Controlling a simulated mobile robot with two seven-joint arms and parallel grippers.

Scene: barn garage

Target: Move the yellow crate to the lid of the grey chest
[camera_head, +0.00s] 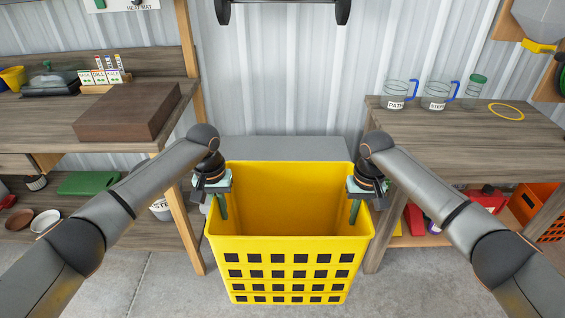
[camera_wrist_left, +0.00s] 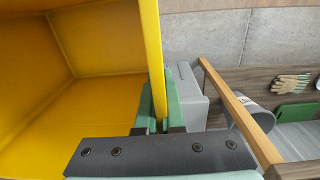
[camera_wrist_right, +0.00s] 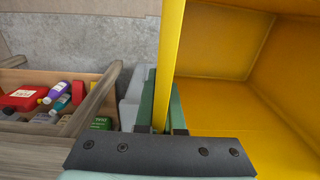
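The yellow crate (camera_head: 290,250) is upright, open at the top and empty, in the middle of the head view. The grey chest (camera_head: 285,149) stands behind it against the wall, and only part of its top shows above the crate's far rim. My left gripper (camera_head: 223,206) is shut on the crate's left wall; the left wrist view shows that wall (camera_wrist_left: 151,50) between the green fingers. My right gripper (camera_head: 354,211) is shut on the right wall, which runs between the fingers in the right wrist view (camera_wrist_right: 170,50). I cannot tell whether the crate's bottom touches the floor.
A wooden workbench (camera_head: 50,120) with a brown box (camera_head: 128,112) stands at left. Another bench (camera_head: 450,140) with two labelled jugs stands at right, with an orange crate (camera_head: 535,203) low beneath. Their legs flank the chest closely. Concrete floor shows in front.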

